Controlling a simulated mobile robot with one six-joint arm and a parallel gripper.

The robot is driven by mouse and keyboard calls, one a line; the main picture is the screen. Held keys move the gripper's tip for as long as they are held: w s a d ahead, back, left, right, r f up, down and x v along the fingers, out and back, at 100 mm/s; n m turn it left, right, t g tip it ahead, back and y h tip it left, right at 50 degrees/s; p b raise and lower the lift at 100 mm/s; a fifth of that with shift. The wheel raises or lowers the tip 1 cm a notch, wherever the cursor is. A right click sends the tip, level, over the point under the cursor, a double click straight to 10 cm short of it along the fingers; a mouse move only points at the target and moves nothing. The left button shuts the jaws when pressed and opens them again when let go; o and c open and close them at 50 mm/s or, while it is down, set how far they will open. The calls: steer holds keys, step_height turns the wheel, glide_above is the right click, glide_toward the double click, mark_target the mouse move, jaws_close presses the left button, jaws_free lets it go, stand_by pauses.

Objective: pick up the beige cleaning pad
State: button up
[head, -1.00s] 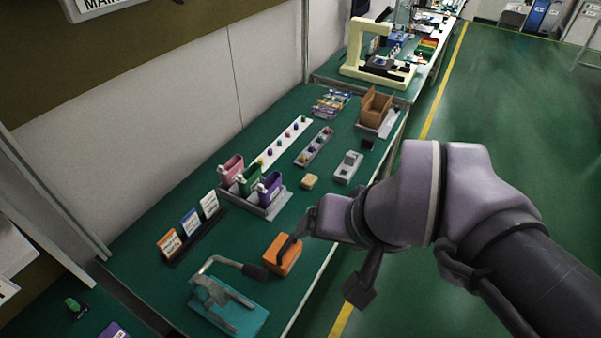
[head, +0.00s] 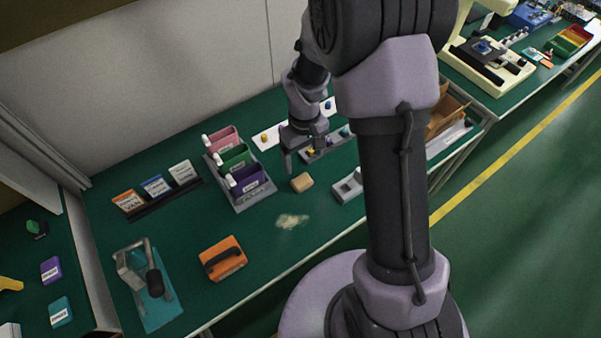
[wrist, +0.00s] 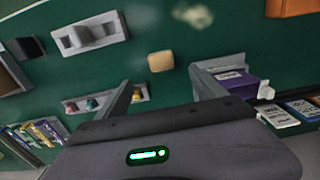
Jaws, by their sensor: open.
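The beige cleaning pad (head: 302,183) is a small tan block lying flat on the green bench, right of the purple bin. It also shows in the wrist view (wrist: 160,61), ahead of and between my two fingers. My gripper (head: 304,157) is open and empty, beyond the pad in the head view and apart from it. In the wrist view the fingers (wrist: 163,88) are spread wide and the pad is beyond their tips.
A rack of pink, green and purple bins (head: 253,182) stands left of the pad. A grey fixture (head: 347,187) is to its right. A pale powdery patch (head: 292,221) and an orange block with a black handle (head: 222,259) lie nearer the front edge.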

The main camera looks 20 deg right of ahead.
steer(key=b, duration=0.2)
glide_above(303, 181)
step_height(303, 181, down, 6)
steer(key=shift+f, duration=0.1)
step_height(303, 181, down, 6)
steer(key=b, duration=0.2)
steer(key=shift+a+r+b, duration=0.1)
steer(key=shift+r+b, duration=0.1)
steer(key=shift+b, duration=0.1)
steer(key=shift+r, duration=0.15)
steer(key=shift+c, duration=0.2)
steer(key=c, duration=1.4)
